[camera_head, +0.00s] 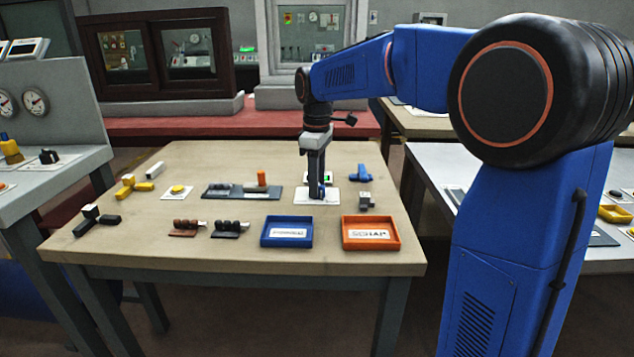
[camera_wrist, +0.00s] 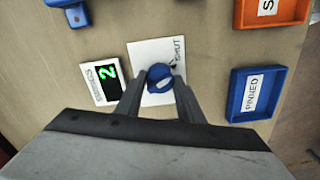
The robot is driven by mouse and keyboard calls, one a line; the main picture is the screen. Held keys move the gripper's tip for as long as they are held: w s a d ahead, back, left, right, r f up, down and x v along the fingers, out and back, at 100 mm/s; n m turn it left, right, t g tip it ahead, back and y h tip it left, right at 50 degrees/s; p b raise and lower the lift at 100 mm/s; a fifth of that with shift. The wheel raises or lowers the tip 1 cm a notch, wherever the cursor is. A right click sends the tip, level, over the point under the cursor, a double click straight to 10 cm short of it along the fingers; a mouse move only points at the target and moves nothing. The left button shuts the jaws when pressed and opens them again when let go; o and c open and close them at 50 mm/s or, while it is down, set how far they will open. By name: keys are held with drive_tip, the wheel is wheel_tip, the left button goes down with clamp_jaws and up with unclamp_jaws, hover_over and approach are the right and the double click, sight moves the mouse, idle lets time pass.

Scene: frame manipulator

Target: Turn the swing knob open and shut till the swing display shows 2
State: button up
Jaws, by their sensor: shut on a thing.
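The swing knob (camera_wrist: 160,77) is a round blue knob on a white plate (camera_wrist: 147,53) with printed lettering, of which "SHUT" seems readable. My gripper (camera_wrist: 158,82) is shut on the knob, one finger on each side. In the head view my gripper (camera_head: 316,196) points straight down over the white plate (camera_head: 332,199), and the knob is mostly hidden by the fingers. The swing display (camera_wrist: 105,79) shows a green 2 in the wrist view. It stands beside the plate, and in the head view the display (camera_head: 328,178) is partly behind my gripper.
A blue tray (camera_head: 287,244), labelled "PINNED" in the wrist view, and an orange tray (camera_head: 370,247) stand at the table's front. A blue part (camera_head: 361,173) and a small grey block (camera_head: 365,200) lie right of the knob.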

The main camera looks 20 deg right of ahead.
drive_tip(key=shift+n, duration=1.5)
drive_tip(key=o, duration=1.1)
drive_tip(key=shift+c, duration=0.2)
wheel_tip(320, 180, up, 17)
drive_tip(key=shift+r, duration=0.15)
drive_tip(key=shift+s, duration=0.1)
